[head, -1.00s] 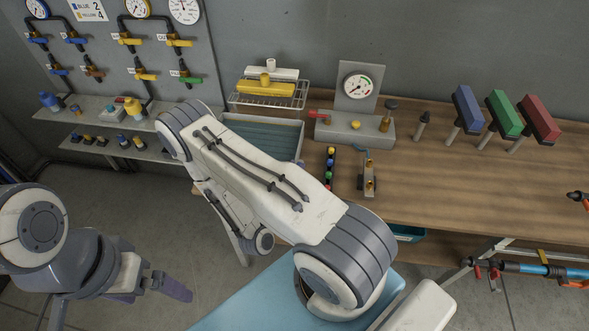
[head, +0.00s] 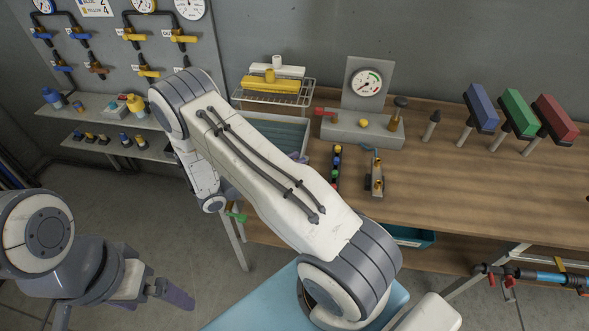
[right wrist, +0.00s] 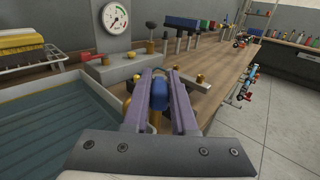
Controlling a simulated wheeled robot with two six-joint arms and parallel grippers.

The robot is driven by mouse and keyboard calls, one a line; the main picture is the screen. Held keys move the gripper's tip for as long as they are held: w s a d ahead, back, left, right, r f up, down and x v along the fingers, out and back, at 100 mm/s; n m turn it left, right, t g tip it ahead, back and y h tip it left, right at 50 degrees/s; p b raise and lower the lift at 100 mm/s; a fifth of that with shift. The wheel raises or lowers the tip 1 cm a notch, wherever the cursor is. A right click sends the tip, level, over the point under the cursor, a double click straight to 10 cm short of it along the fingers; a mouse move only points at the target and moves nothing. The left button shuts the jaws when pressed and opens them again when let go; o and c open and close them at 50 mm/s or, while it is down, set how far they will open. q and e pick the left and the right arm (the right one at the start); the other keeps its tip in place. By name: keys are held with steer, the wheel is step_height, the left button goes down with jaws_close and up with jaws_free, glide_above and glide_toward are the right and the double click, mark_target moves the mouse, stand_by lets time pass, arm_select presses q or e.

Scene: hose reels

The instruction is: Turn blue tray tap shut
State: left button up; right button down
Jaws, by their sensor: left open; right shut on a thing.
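A blue tap handle (right wrist: 159,95) sits between the purple-grey fingers of my right gripper (right wrist: 159,85) in the right wrist view. The fingers are shut on it, and a brass-coloured part shows below. A shallow tray with a blue-green inside (right wrist: 45,112) lies left of the gripper; in the head view part of the tray (head: 283,128) shows behind my arm. My left gripper (head: 176,294) is open and empty at lower left, over the floor, far from the tap.
A gauge block (head: 362,130) stands behind on the bench. A small brass-fitted block (head: 377,178) and a strip of coloured knobs (head: 336,167) lie near. A wire rack (head: 275,97) holds a yellow item. A green handle (head: 238,215) shows below my arm. The bench's right side has free room.

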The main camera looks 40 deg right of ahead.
steer(key=shift+w+d+m+g+y+b, duration=0.35)
steer(key=shift+m+g+y, duration=0.65)
steer(key=shift+m+g, duration=0.6)
steer(key=shift+w+d+m+g+y+b, duration=0.1)
steer(key=shift+w+m+g+y+b, duration=0.35)
steer(key=shift+m+g+y, duration=1.1)
steer(key=shift+w+d+m+g+y+b, duration=0.25)
steer(key=shift+w+m+g+y, duration=0.5)
steer(key=shift+g, duration=1.5)
steer(key=shift+s+m, duration=0.25)
steer(key=shift+m, duration=0.05)
steer(key=c, duration=0.7)
jaws_free()
steer(key=shift+d, duration=0.1)
